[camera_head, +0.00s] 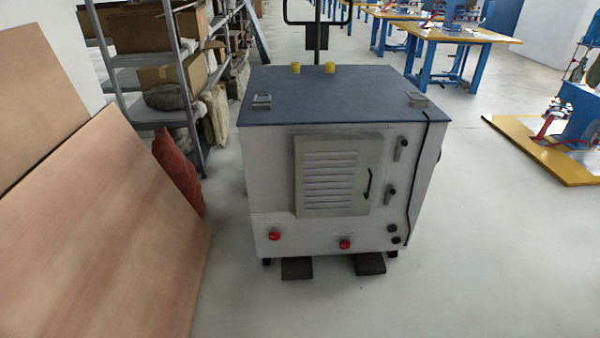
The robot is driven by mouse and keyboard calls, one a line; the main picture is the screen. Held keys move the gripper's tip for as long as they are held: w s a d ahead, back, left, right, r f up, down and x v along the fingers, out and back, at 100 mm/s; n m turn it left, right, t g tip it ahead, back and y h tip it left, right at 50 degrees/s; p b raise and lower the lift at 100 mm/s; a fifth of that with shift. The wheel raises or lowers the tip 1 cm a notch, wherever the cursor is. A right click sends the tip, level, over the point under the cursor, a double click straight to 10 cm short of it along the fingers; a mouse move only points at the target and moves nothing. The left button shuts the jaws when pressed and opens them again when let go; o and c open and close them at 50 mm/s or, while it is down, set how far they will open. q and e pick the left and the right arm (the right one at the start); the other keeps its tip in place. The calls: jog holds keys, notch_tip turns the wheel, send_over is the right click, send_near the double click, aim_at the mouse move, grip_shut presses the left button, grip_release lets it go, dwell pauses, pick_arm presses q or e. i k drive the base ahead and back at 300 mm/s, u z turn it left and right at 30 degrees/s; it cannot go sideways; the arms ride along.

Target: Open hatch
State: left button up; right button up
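The hatch (333,177) is a pale louvred panel on the front of a white cabinet (272,200) with a dark blue-grey top. The hatch looks shut, lying against the cabinet front. A black curved handle (368,185) is near its right edge. Two latch-like fittings, an upper one (401,148) and a lower one (389,193), are on the cabinet face to the right of the hatch. Neither of my grippers is in view.
Wooden boards (110,230) lean at the left, with a red sack (177,172) behind them. A metal shelf (190,95) with boxes stands behind left. A yellow-edged platform (545,152) is at right. The floor in front and right of the cabinet is clear.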

aim_at(332, 174)
jog(key=u, duration=0.3)
jog(key=i, duration=0.95)
jog(key=z, duration=0.15)
